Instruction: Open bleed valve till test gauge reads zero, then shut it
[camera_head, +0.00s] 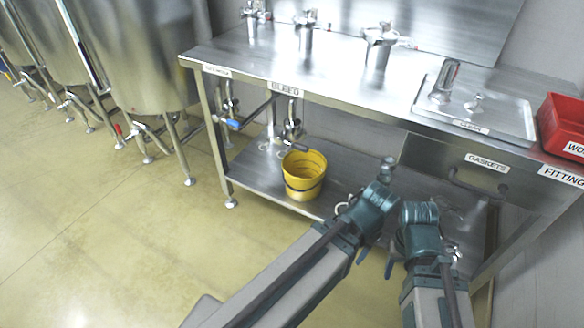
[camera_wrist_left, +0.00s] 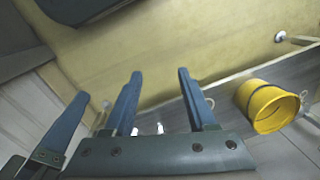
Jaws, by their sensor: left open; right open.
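In the head view, a BLEED label (camera_head: 285,88) sits on the steel bench's front edge. Below it are pipework and a valve with a dark handle (camera_head: 295,147), above a yellow bucket (camera_head: 303,175) on the lower shelf. I cannot make out a gauge dial or reading. The bucket also shows at the right of the left wrist view (camera_wrist_left: 270,106). My left gripper (camera_wrist_left: 158,75) is open and empty, apart from the bucket. My right gripper (camera_head: 390,266) is open, low in front of the bench; its fingers are partly hidden by its wrist. Neither touches the valve.
Several steel fittings (camera_head: 378,45) stand on the bench top. A steel tray (camera_head: 490,110) and a red bin (camera_head: 563,125) are at the right, above a GASKETS label (camera_head: 487,162). A blue-handled valve (camera_head: 232,122) hangs left of the bucket. Steel tanks (camera_head: 140,50) stand left; the floor is clear.

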